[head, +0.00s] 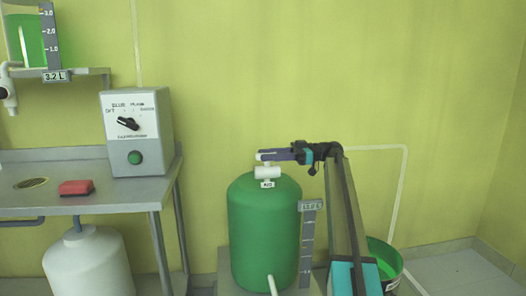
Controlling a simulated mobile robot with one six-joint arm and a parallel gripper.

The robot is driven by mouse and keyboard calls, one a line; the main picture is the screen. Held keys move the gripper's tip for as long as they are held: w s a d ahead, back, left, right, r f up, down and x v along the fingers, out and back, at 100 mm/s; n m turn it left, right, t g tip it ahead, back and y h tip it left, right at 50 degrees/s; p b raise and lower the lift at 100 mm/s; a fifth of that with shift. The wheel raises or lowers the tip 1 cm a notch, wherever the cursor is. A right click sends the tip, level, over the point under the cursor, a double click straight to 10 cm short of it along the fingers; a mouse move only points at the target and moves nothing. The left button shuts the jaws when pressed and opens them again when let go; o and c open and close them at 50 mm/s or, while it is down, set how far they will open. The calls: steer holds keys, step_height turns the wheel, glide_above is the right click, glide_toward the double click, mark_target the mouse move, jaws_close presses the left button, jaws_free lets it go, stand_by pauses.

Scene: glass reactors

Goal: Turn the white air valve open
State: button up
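The white air valve (267,172) sits on top of a green tank (262,230), with a small label below it that seems to read "AIR". A short white piece, which looks like the valve's handle (260,156), shows just above the valve body. My gripper (270,155) comes in level from the right, with its dark fingers at the handle and pointing left. The fingers overlap most of the handle in this view. I cannot tell whether they are closed on it or only beside it.
A metal table (120,197) at the left carries a grey control box (137,130) and a red block (76,188). A white vessel (88,262) stands under it. A gauge strip (308,245) stands at the tank's right. A green bucket (386,262) is behind my arm.

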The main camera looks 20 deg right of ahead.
steer(key=shift+s+d+r+p, duration=0.15)
steer(key=shift+d+p, duration=0.45)
steer(key=shift+p, duration=0.3)
steer(key=shift+s+d+r+p, duration=0.1)
steer(key=shift+d+p, duration=0.5)
steer(key=shift+p, duration=0.25)
steer(key=shift+d+f+p, duration=0.2)
steer(key=shift+d+p, duration=0.1)
steer(key=shift+p, duration=0.05)
